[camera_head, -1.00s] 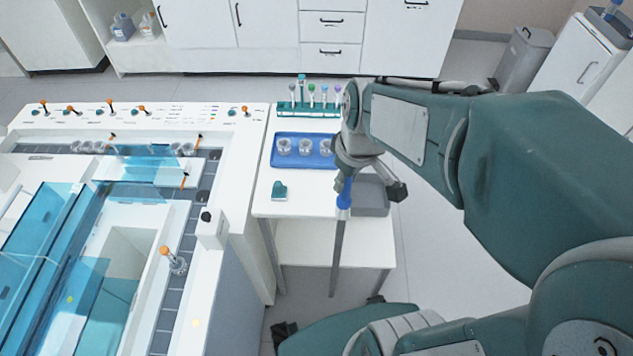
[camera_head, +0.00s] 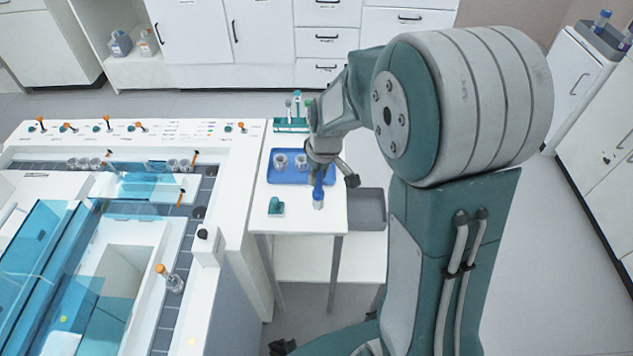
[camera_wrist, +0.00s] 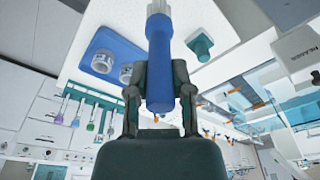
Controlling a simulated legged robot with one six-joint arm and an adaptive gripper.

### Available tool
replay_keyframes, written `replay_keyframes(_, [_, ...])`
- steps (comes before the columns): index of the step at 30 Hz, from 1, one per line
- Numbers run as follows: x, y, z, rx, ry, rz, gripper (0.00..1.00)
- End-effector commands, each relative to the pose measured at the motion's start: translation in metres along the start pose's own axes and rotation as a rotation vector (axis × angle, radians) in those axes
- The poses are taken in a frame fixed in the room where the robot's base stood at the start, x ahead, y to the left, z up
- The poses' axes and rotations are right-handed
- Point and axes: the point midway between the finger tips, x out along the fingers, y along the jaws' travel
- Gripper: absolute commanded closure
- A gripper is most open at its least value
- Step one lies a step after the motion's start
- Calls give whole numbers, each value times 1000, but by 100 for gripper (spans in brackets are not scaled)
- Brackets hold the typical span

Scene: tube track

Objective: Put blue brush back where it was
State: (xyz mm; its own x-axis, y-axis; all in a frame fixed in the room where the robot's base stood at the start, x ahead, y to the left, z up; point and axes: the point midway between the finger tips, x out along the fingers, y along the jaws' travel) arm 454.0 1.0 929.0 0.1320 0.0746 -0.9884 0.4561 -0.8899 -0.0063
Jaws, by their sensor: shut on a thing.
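My gripper (camera_head: 320,172) is shut on the blue brush (camera_head: 318,190). The brush hangs upright with its pale bristle end down, over the front right part of the white side table (camera_head: 290,225). I cannot tell whether the bristles touch the tabletop. In the wrist view my gripper (camera_wrist: 158,78) has a finger on each side of the brush's blue handle (camera_wrist: 160,60), and the bristle end is at the top of the picture.
A blue tray (camera_head: 274,178) with clear cups lies behind the brush. A small teal item (camera_head: 276,207) sits to its left, and a grey tray (camera_head: 370,208) is to its right. A tube rack (camera_head: 290,125) stands at the back. The white machine (camera_head: 235,180) borders the table's left.

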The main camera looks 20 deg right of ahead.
Motion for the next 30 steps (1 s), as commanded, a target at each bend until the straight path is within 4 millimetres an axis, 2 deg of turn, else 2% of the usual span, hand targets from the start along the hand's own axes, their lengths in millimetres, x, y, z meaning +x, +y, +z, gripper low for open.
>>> replay_keyframes(5, [12,3,-6,0,-1,-1,100])
replay_keyframes(11, [39,3,-1,0,-1,-1,100])
replay_keyframes(20, [41,3,0,0,0,0,100])
replay_keyframes(21, [42,3,0,0,0,0,66])
replay_keyframes(23, [42,3,0,0,0,0,40])
replay_keyframes(24, [42,3,0,0,0,0,36])
replay_keyframes(30, [42,3,0,0,0,0,36])
